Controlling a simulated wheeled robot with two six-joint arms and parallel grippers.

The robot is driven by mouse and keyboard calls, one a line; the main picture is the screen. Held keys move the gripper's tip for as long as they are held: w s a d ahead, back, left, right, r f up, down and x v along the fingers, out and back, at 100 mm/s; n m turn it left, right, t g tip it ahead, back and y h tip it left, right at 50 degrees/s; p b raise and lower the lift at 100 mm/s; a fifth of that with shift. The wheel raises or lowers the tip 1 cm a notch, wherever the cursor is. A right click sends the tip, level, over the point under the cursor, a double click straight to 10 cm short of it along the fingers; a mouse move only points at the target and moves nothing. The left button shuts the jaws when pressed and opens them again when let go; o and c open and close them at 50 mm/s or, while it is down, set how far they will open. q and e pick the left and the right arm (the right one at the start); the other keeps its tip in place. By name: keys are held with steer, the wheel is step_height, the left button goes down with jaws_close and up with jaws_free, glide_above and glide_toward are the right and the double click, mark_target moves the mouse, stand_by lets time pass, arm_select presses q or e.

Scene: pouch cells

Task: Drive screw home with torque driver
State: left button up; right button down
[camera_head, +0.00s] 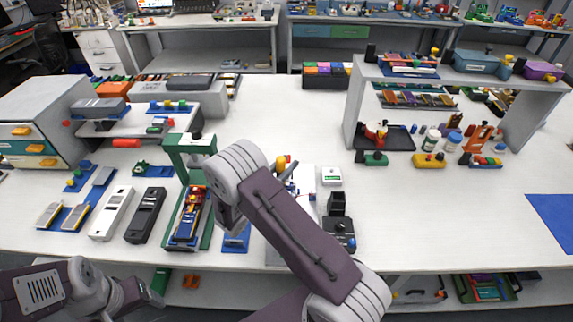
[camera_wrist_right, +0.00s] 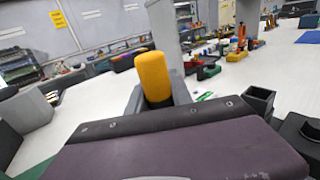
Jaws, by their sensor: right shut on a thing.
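A yellow driver handle (camera_wrist_right: 153,76) stands upright in the right wrist view, held between the grey jaws of my right gripper (camera_wrist_right: 160,103). In the head view, a small yellow top (camera_head: 282,161) shows just beyond my right arm, which hides most of that gripper. The driver's tip and any screw are hidden. A green frame fixture (camera_head: 172,158) stands left of my right arm, with a blue, red and yellow assembly (camera_head: 186,222) lying in its tray. My left gripper (camera_head: 152,296) is low at the left, beyond the table's front edge; its jaws are unclear.
A white block (camera_head: 112,210) and a dark block (camera_head: 146,212) lie left of the fixture. A black holder (camera_head: 337,203) and a small white device (camera_head: 331,176) stand right of my arm. A raised grey shelf (camera_head: 455,75) stands at the right.

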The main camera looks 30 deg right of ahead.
steer(key=shift+f+b, duration=0.3)
steer(key=shift+f, duration=0.3)
stand_by(1.6)
steer(key=shift+r, duration=0.1)
stand_by(0.8)
step_height(320, 180, up, 7)
steer(key=p, duration=0.6)
stand_by(0.5)
